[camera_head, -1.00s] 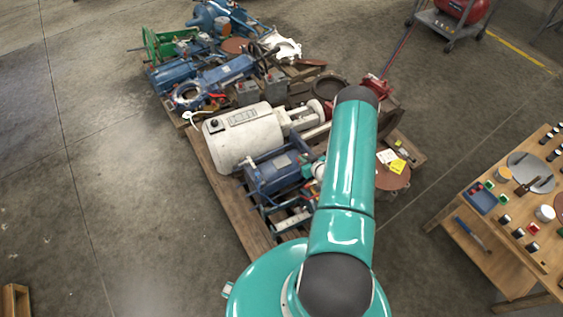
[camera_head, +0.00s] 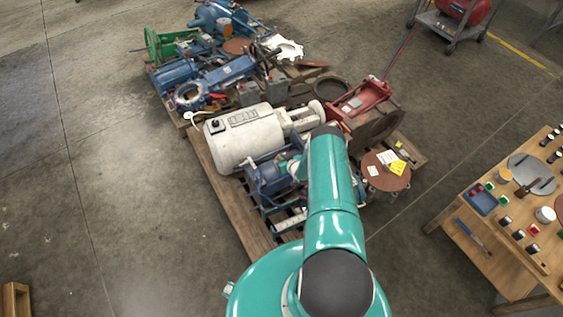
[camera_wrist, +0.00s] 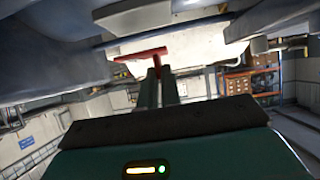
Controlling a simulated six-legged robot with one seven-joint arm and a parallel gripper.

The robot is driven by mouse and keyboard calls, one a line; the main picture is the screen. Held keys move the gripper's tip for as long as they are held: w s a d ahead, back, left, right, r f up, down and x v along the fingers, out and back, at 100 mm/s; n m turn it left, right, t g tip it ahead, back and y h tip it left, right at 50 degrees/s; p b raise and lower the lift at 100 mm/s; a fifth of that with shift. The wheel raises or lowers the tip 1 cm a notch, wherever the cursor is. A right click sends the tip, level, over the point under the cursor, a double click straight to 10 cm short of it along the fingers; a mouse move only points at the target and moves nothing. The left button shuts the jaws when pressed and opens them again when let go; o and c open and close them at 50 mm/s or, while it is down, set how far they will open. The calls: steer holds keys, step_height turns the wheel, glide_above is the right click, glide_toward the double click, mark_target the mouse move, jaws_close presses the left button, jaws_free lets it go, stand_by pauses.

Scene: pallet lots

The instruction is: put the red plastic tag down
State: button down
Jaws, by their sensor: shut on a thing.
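The red plastic tag (camera_wrist: 140,56) shows in the wrist view as a flat red bar with a short stem, just beyond the fingertips. My gripper (camera_wrist: 157,75) is shut on the tag's stem, between its two teal-grey fingers. In the head view my arm reaches over the near part of the pallet lot, and it hides my gripper and the tag. Whether the tag touches anything cannot be told.
A white motor (camera_head: 245,137), a blue motor (camera_head: 272,172) and a red jack (camera_head: 362,99) crowd the wooden pallet (camera_head: 213,166). A brown disc (camera_head: 383,178) with a yellow tag (camera_head: 398,167) lies right of my arm. A workbench (camera_head: 470,225) stands at right.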

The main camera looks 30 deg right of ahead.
steer(key=shift+w+a+f, duration=0.1)
steer(key=shift+w+f, duration=0.1)
steer(key=shift+f, duration=1.5)
steer(key=shift+f, duration=0.1)
steer(key=c, duration=1.6)
jaws_free()
